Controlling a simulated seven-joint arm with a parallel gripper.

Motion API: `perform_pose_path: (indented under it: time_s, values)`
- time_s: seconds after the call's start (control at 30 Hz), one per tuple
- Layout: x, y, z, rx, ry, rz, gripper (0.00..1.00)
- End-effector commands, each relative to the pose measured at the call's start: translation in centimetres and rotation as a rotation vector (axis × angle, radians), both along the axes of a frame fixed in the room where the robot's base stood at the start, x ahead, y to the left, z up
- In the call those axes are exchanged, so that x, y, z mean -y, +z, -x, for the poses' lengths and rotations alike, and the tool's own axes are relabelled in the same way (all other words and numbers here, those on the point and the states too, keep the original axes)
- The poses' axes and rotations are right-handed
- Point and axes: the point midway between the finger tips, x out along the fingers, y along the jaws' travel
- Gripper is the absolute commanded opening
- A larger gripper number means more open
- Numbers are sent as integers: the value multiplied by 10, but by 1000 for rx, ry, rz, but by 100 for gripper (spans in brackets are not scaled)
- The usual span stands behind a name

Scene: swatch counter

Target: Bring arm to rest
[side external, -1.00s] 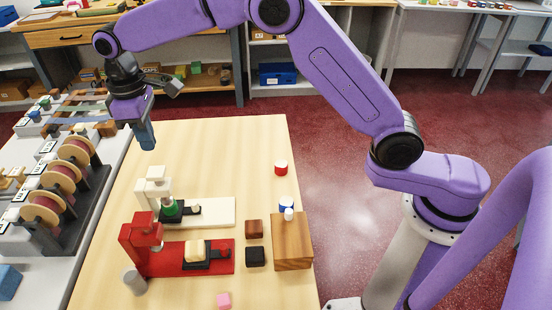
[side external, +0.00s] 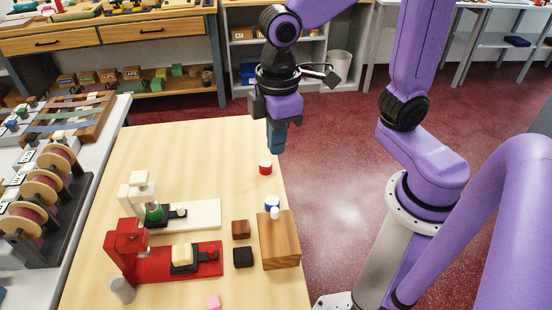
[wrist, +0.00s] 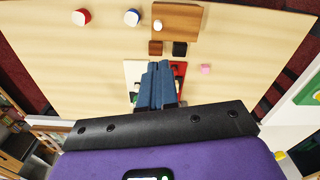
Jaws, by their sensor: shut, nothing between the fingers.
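My gripper (side external: 276,138) is shut and empty, its blue fingers pointing down above the far right part of the wooden table (side external: 190,150). Its closed fingertips also show in the wrist view (wrist: 160,70). A red cylinder with a white top (side external: 265,168) stands on the table just below and to the left of the fingers in the side view. The fingers are apart from it.
A white stand (side external: 205,214) with a green piece and a red stand (side external: 205,262) with a cream block sit at the left. A wooden block (side external: 278,245), a blue-and-white cylinder (side external: 272,203), a brown cube (side external: 241,229), a black cube (side external: 243,257) and a pink cube (side external: 214,301) are nearby.

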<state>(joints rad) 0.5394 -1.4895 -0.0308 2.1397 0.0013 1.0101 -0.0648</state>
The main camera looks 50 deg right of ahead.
Motion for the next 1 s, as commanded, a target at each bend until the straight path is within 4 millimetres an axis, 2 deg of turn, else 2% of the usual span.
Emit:
perform_pose_path:
  time_s: [0.03, 0.2, 0.4, 0.6, 1.0]
  values:
    - [14, -2, 16, 2, 11, -3, 0]
    - [54, -13, 62, 2, 46, -6, 0]
    - [86, -24, 97, 2, 75, -8, 0]
    - [95, -28, 107, 2, 83, -8, 0]
    - [95, -27, 106, 2, 84, -7, 0]
